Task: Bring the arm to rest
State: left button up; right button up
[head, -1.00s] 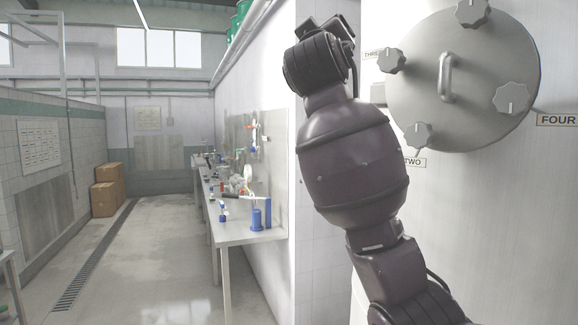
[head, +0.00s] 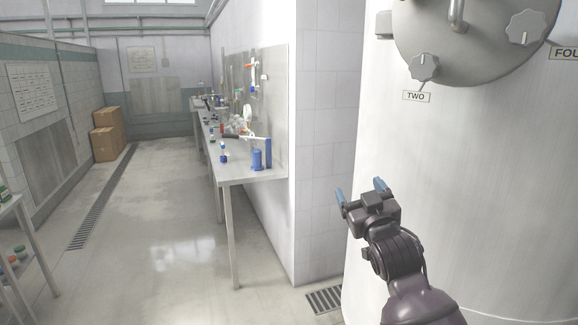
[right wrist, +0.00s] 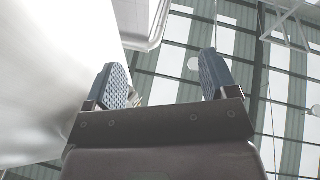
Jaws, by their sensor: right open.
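My right gripper (head: 360,190) is low in the head view, in front of the big white tank (head: 480,200), with its blue-tipped fingers pointing up and to the left. The fingers are spread apart with nothing between them. In the right wrist view the open gripper (right wrist: 165,82) points up towards the ceiling, and a pale curved surface, likely the tank, lies on the left. My left gripper is not in view.
The tank's round grey hatch (head: 470,50) carries knobs, one labelled TWO (head: 416,96). A steel bench (head: 250,178) with lab items stands along the wall. Boxes (head: 107,133) sit farther back. A shelf rack (head: 22,225) stands at left. The aisle floor (head: 165,220) is clear.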

jog(key=s+d+f+m+g+h, duration=0.15)
jog(key=s+f, duration=0.25)
jog(key=f, duration=0.4)
jog(key=s+d+f+g+y, duration=0.1)
jog(key=s+d+f, duration=0.2)
jog(key=f, duration=0.4)
jog(key=s+d+f+m+g+h, duration=0.1)
jog(key=s+d+f+g, duration=0.2)
jog(key=s+f, duration=1)
jog(key=s+d+f+m+g+h, duration=0.1)
jog(key=s+d+f, duration=0.4)
jog(key=s+f, duration=0.8)
jog(key=shift+s+d+f+m+g+h, duration=0.2)
jog(key=shift+s+m+g+h, duration=0.35)
jog(key=shift+g, duration=0.6)
jog(key=shift+w+a, duration=0.1)
jog(key=shift+w, duration=0.05)
